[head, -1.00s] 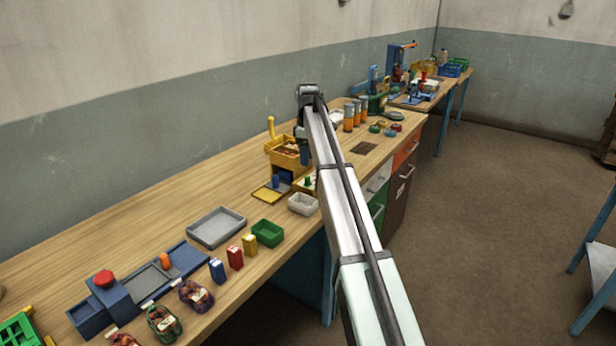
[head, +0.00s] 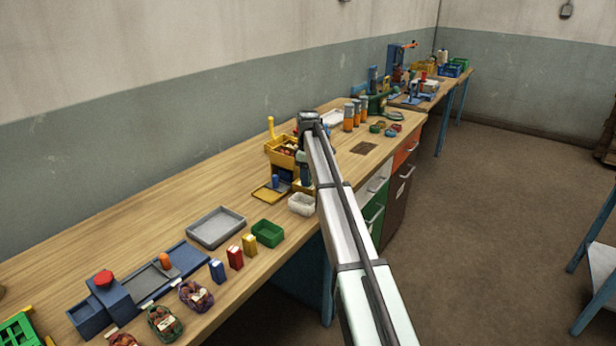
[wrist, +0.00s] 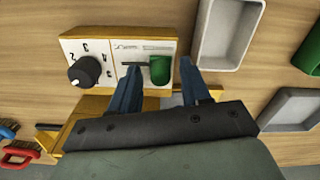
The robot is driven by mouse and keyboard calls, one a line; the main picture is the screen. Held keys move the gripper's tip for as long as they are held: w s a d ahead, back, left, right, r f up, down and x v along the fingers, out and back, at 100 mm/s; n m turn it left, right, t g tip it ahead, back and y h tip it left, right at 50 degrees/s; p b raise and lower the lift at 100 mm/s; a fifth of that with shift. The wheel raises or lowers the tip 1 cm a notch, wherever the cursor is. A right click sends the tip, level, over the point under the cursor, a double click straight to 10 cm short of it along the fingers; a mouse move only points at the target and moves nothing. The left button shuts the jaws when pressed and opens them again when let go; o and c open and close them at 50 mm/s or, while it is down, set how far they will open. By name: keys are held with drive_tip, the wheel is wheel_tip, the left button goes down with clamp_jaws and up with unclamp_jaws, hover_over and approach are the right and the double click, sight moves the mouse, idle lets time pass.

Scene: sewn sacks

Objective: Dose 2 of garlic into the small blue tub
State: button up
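A yellow dispenser (head: 282,157) stands on the bench in the head view, with brownish, bulb-like contents in its top box; I cannot tell if they are garlic. The wrist view shows its white front panel (wrist: 88,62) with a black numbered dial (wrist: 84,72) and a green knob (wrist: 160,69) at the end of a dark slot. My gripper (wrist: 158,72) is open, with its blue fingers on either side of the green knob; contact is unclear. A small dark blue shape (head: 284,174) at the dispenser's lower part may be the blue tub; it is partly hidden.
A white tub (head: 302,204), a green tub (head: 267,233) and a grey tray (head: 216,228) stand near the dispenser. Small blue, red and yellow boxes (head: 235,257) and net sacks (head: 196,295) lie nearer. Orange jars (head: 348,118) stand beyond my arm.

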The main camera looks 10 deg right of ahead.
clamp_jaws()
idle(0.4)
drive_tip(key=shift+w+d, duration=1.6)
drive_tip(key=shift+o, duration=0.4)
unclamp_jaws()
